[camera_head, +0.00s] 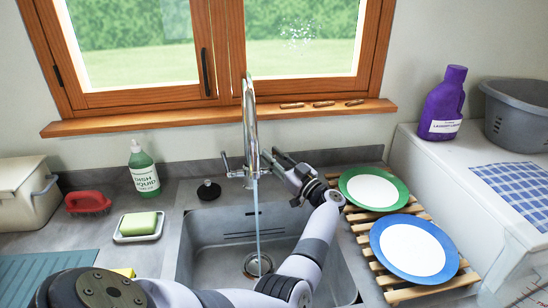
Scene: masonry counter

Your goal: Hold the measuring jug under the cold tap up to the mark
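The chrome tap (250,115) stands behind the sink (215,225). A thin stream of water (257,225) runs from it down to the drain. A lever shows on the tap's left side; its right side is partly covered by my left gripper. My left gripper (276,166) is right beside the tap, its arm reaching across the sink from the lower left. I cannot tell whether it touches the tap or how far its fingers are apart. No measuring jug shows in this view. My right gripper is not in view.
Right of the sink, a green-rimmed plate (373,188) and a blue-rimmed plate (414,247) lie on a wooden rack (448,283). Left stand a dish liquid bottle (144,168), a soap dish (139,237) and a red brush (87,201). The window sill (200,119) runs behind the tap.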

